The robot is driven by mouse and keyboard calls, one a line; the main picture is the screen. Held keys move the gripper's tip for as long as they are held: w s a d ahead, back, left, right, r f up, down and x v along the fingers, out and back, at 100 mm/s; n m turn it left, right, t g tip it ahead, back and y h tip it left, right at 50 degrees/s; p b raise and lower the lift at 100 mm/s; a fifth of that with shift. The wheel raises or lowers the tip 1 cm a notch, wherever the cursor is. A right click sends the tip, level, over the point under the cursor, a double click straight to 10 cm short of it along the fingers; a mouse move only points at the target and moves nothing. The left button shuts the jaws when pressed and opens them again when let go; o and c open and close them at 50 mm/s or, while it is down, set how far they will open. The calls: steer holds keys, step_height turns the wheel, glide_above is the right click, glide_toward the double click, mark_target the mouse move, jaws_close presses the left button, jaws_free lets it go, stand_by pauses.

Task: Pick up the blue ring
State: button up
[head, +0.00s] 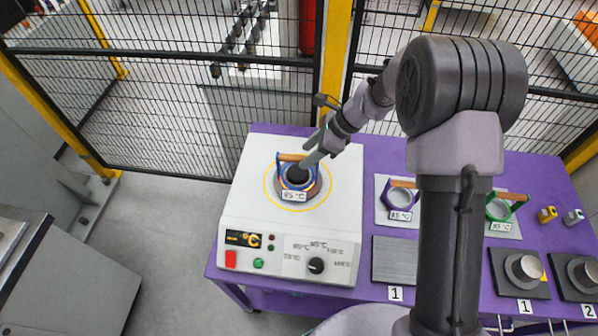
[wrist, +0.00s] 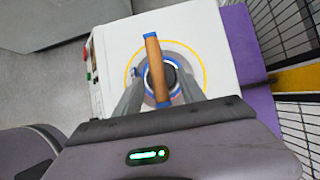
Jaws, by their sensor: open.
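The blue ring (head: 284,178) sits on the round plate of the white heater (head: 250,205), with an orange-brown handle across its top and an "85 °C" label in front. In the wrist view the blue ring (wrist: 147,93) is below me, its handle (wrist: 154,68) running between my fingers. My gripper (wrist: 160,88) is open, one finger on each side of the handle, with gaps to both.
A purple ring (head: 388,212) and a green ring (head: 489,211) stand to the right on the purple table (head: 385,155). A grey plate (head: 394,262) and metal blocks lie nearer the front. A black mesh fence with a yellow post (head: 335,60) stands behind.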

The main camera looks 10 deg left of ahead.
mark_target(292, 171)
steer(key=x, duration=0.3)
steer(key=b+x, duration=0.1)
steer(key=x, duration=0.3)
steer(key=shift+s+a, duration=0.1)
steer(key=shift+a, duration=0.4)
steer(key=shift+d+r, duration=0.1)
steer(key=shift+r, duration=0.05)
steer(key=c, duration=0.4)
jaws_close()
